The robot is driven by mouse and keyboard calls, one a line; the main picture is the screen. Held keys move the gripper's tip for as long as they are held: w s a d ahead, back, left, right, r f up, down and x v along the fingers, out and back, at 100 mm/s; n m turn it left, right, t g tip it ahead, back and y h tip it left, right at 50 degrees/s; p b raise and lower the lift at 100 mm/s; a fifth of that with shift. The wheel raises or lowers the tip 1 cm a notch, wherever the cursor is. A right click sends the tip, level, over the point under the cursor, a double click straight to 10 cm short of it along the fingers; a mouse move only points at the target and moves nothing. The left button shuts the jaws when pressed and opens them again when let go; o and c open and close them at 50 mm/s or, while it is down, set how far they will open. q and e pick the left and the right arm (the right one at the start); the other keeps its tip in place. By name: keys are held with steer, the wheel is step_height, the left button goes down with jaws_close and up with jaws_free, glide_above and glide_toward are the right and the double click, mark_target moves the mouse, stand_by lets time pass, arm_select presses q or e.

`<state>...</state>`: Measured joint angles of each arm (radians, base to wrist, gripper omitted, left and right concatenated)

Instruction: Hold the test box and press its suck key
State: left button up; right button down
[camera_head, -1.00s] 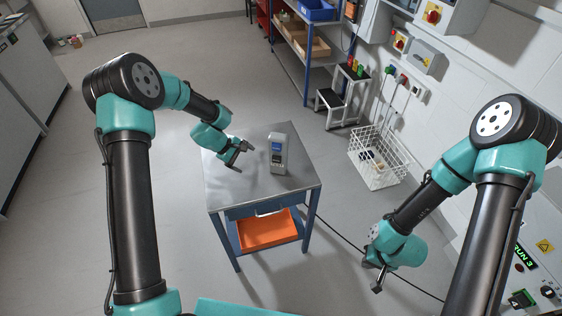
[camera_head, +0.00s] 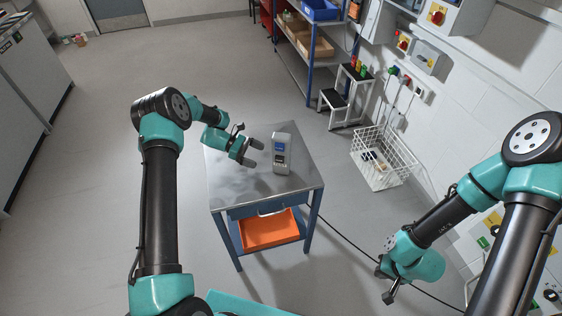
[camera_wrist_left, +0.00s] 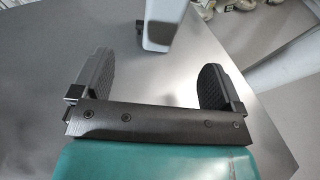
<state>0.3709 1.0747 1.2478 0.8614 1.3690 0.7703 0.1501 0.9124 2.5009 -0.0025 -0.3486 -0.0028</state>
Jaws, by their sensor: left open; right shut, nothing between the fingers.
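The test box (camera_head: 282,153) is a pale upright box with a blue screen and dark keys on its front. It stands on the metal table top (camera_head: 233,187), right of the table's middle. My left gripper (camera_head: 258,153) is open just left of the box, with its fingers pointing at it. In the left wrist view the box's pale lower part (camera_wrist_left: 160,24) shows beyond and between the open fingers, apart from them. The key labels are too small to read. My right gripper (camera_head: 383,284) is shut and empty, low and well right of the table.
An orange tray (camera_head: 268,229) sits on the shelf under the table. A white wire basket (camera_head: 384,158) stands on the floor to the right, near a step stool (camera_head: 346,97). A dark cable runs along the floor from the table. The table's front is clear.

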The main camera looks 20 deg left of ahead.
mark_target(279, 164)
arm_select(q)
steer(key=shift+d, duration=0.15)
steer(key=shift+x, duration=4.9)
steer(key=shift+c, duration=0.2)
steer(key=c, duration=1.4)
